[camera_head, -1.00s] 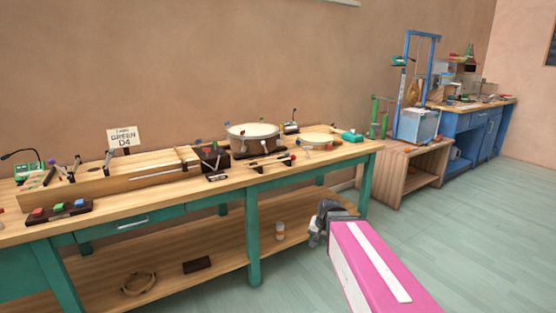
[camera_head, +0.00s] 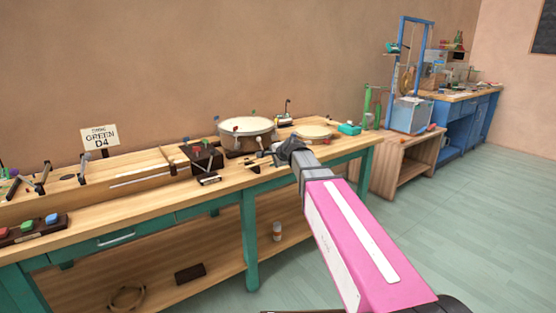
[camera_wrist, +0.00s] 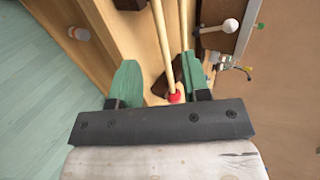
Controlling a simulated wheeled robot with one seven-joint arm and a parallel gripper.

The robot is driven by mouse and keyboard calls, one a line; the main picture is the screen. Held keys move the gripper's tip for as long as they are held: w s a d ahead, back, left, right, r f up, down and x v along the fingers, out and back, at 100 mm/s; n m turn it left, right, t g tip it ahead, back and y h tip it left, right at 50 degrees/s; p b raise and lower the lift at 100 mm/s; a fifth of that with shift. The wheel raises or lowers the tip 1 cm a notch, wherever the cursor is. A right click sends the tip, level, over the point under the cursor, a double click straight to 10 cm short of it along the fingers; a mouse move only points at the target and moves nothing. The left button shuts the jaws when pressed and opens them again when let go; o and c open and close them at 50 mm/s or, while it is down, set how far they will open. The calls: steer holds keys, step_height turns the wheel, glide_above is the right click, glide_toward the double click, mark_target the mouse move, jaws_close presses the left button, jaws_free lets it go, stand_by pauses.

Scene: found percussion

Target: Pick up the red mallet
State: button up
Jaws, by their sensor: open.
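The red mallet shows in the wrist view as a small red head (camera_wrist: 175,97) with a pale wooden handle running up and slightly left. My gripper (camera_wrist: 160,64), with green fingers, is open over it. The red head and lower handle show between the fingers, closer to the right one; I cannot tell whether they touch. In the head view my gripper (camera_head: 287,151) is over the front part of the bench by the drum and hides the mallet there.
A second pale stick (camera_wrist: 184,25) runs beside the right finger, close to a white-headed mallet (camera_wrist: 230,26). A dark block (camera_wrist: 184,72) lies near the red head. A large drum (camera_head: 246,128) stands behind my gripper on the bench (camera_head: 150,208). A bottle (camera_head: 277,231) stands on the lower shelf.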

mark_target(265, 162)
steer(key=x, duration=0.8)
steer(key=shift+r, duration=0.15)
steer(key=shift+d, duration=0.1)
jaws_close()
